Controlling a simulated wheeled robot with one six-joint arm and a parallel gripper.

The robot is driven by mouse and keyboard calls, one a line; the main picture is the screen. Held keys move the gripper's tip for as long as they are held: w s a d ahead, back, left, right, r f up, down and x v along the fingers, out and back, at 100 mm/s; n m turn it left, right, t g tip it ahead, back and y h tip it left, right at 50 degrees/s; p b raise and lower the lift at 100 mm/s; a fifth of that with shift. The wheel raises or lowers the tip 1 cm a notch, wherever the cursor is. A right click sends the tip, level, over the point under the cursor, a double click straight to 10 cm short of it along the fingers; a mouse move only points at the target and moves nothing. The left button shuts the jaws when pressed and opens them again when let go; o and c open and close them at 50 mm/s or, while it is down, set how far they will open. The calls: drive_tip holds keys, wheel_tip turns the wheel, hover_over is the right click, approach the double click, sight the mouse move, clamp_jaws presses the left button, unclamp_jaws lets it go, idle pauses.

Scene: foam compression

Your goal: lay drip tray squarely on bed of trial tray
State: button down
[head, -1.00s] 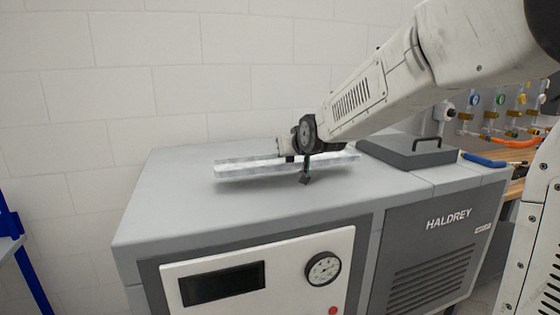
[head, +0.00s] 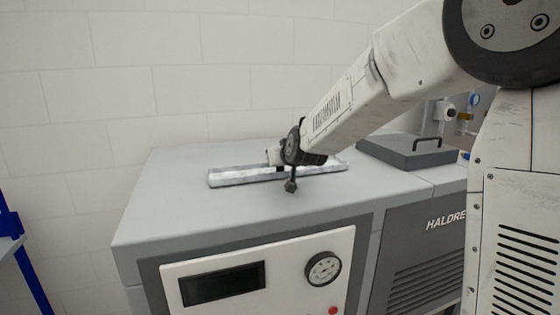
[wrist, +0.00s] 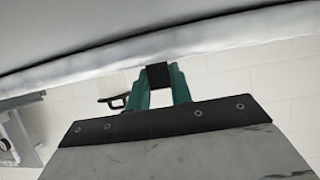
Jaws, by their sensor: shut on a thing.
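A long, narrow, pale metal tray (head: 235,177), which I take for the drip tray, lies lengthwise across the grey machine top in the head view. It looks about level, at or just above the surface; contact cannot be told. My gripper (head: 279,168) is shut on it near the middle of its length, partly hidden by my wrist. In the wrist view my gripper's dark pads (wrist: 158,74) meet a pale strip, the tray's edge (wrist: 220,40). A separate trial tray cannot be told apart under or around it.
The grey machine top (head: 170,215) is clear in front and at left. A dark grey lid (head: 405,150) with a handle lies at right. A white wall (head: 180,80) stands close behind. The machine's front has a display (head: 222,284) and a dial (head: 323,269).

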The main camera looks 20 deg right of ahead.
idle(0.3)
drive_tip(key=c, duration=1.3)
unclamp_jaws()
drive_tip(key=shift+f, duration=0.1)
drive_tip(key=shift+o, duration=0.2)
drive_tip(key=v, duration=1.2)
